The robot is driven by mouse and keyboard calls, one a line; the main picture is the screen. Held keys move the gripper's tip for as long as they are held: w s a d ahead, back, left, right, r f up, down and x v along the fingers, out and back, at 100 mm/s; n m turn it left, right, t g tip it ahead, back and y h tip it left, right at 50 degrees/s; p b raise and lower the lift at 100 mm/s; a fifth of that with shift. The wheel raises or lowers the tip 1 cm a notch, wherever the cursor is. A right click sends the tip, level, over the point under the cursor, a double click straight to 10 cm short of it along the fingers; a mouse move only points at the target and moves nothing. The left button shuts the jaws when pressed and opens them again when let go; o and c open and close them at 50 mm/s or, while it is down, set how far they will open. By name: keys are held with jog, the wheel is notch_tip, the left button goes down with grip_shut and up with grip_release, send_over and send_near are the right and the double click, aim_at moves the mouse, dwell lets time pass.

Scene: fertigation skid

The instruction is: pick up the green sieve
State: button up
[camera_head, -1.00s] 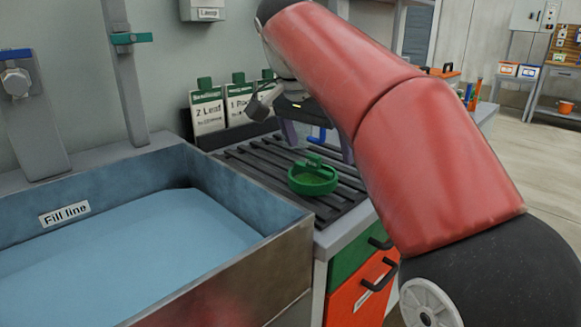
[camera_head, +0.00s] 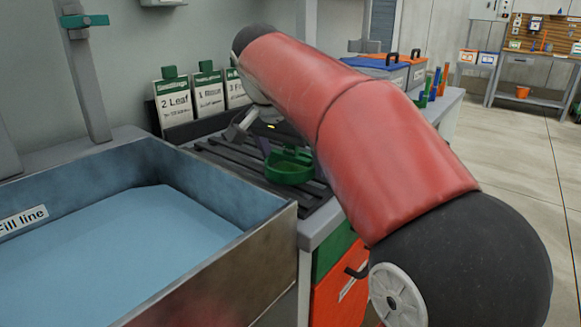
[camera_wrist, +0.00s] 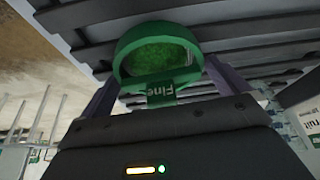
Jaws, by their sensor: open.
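The green sieve (camera_head: 290,168) is a round, shallow ring with a raised tab, sitting on the dark slatted rack (camera_head: 232,160). In the wrist view the sieve (camera_wrist: 122,62) shows green mesh inside its rim and a tab marked "Fine". My gripper (camera_wrist: 162,76) is open, with one purple-grey finger on either side of the tab. I cannot tell whether the fingers touch it. In the head view my arm hides most of the gripper; only part shows just behind and left of the sieve.
A metal basin (camera_head: 270,232) of blue water with a "Fill line" label stands left of the rack. Label cards (camera_head: 174,103) stand along the wall behind. Lidded bins (camera_head: 385,68) and coloured upright pieces lie beyond my arm. Open floor is at right.

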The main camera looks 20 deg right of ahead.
jog(key=c, duration=0.7)
